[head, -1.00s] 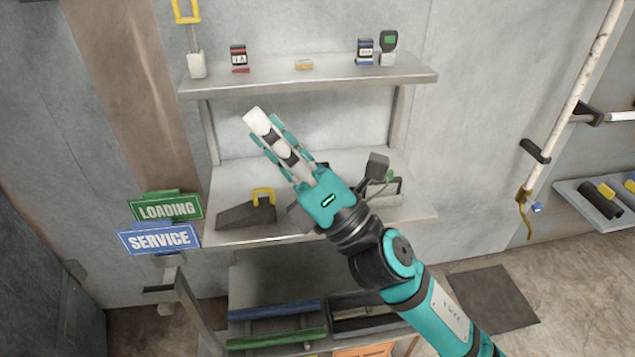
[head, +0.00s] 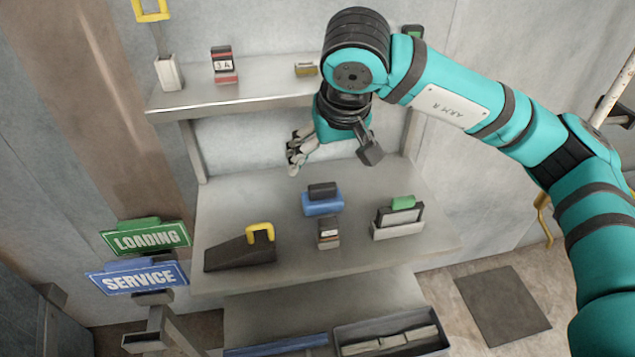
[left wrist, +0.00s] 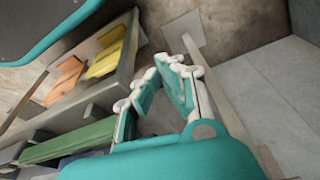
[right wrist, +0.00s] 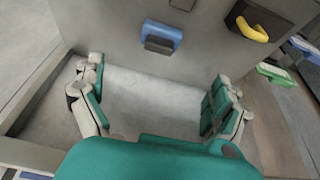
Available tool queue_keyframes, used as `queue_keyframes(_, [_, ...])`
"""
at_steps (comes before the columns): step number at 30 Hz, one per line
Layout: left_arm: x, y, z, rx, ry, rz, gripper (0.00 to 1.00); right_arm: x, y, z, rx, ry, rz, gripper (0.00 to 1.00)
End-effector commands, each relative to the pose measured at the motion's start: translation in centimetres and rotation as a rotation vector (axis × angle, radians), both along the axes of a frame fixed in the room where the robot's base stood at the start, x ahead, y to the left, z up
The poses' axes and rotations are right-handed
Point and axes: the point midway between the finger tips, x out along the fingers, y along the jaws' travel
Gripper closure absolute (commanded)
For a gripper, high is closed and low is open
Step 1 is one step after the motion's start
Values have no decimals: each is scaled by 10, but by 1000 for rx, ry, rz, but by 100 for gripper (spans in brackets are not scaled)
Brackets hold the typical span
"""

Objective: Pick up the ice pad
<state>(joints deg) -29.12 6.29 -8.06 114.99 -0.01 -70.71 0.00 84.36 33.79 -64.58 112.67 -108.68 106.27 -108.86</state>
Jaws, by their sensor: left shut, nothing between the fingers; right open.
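A blue pad with a dark grip on top (head: 322,203) stands on the middle shelf; it is the likeliest ice pad, though no label on it can be read. It also shows near the top of the right wrist view (right wrist: 161,40), beyond the fingers. My right gripper (head: 295,155) points down near the back of the middle shelf, behind and left of the blue pad and apart from it. In the right wrist view (right wrist: 157,100) its fingers are wide apart with nothing between. My left gripper (left wrist: 162,72) is shut and empty, near the lower shelf.
On the middle shelf (head: 365,270) are a dark wedge with a yellow handle (head: 245,250), a small labelled block (head: 328,233) and a green-topped holder (head: 398,218). The upper shelf (head: 215,96) overhangs the back. LOADING (head: 146,237) and SERVICE (head: 138,279) signs stand left.

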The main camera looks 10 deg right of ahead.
Motion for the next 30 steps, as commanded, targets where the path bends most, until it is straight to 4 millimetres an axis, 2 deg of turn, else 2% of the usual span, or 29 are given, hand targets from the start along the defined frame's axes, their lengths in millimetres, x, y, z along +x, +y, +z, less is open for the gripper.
queue_keyframes(15, [0,1,39,-1,-21,3,100,37,-1,-95,-4,4,-2,0])
queue_keyframes(23, [-1,1,48,-1,-24,4,100,46,-1,-113,-3,1,0,0])
queue_keyframes(30, [-3,2,63,-1,-34,5,100,60,0,-144,-2,4,-2,0])
